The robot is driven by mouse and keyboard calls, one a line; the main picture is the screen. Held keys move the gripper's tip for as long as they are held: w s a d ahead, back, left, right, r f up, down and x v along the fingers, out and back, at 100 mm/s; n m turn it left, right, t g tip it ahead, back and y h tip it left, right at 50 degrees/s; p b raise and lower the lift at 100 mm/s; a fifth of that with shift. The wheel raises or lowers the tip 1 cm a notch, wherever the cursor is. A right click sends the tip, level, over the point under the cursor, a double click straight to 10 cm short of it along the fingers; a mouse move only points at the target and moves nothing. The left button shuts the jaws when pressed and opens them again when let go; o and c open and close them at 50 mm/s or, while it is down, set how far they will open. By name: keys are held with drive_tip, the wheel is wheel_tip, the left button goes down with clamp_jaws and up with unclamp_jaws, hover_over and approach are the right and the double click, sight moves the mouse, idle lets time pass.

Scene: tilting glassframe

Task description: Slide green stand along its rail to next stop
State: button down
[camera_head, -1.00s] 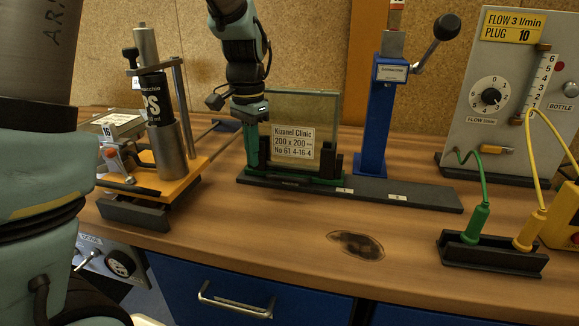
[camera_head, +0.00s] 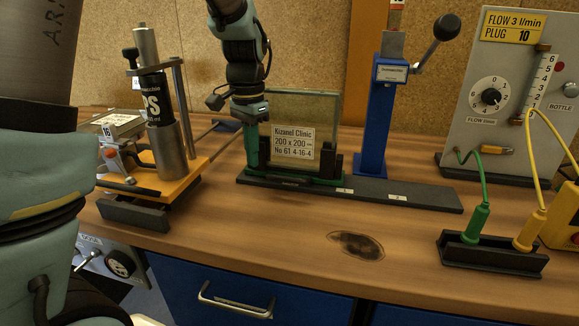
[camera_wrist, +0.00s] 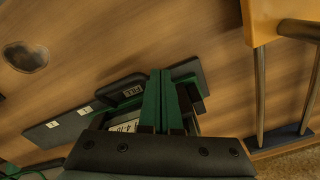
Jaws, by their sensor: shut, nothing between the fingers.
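The green stand (camera_head: 325,180) sits at the left end of the dark rail (camera_head: 430,197). It holds an upright glass pane (camera_head: 328,115) with a white printed label, between black clamps. Small white marked plates lie on the rail to the right of the stand. My gripper (camera_head: 251,160) points down at the left end of the stand, close beside the pane's left edge. In the wrist view its green fingers (camera_wrist: 161,74) are together with nothing between them. Whether they touch the stand cannot be told. The rail (camera_wrist: 62,125) also shows there, with the stand partly hidden behind the fingers.
A blue lever post (camera_head: 376,120) stands just behind the rail. An orange-based fixture with a metal cylinder (camera_head: 168,150) is at the left. A black holder (camera_head: 490,258) with green and yellow plugs is at the front right. The bench around the dark stain (camera_head: 356,245) is clear.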

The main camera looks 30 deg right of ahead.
drive_tip(key=shift+f, duration=0.15)
idle(0.3)
drive_tip(key=shift+f+b, duration=1.7)
drive_tip(key=shift+f, duration=0.95)
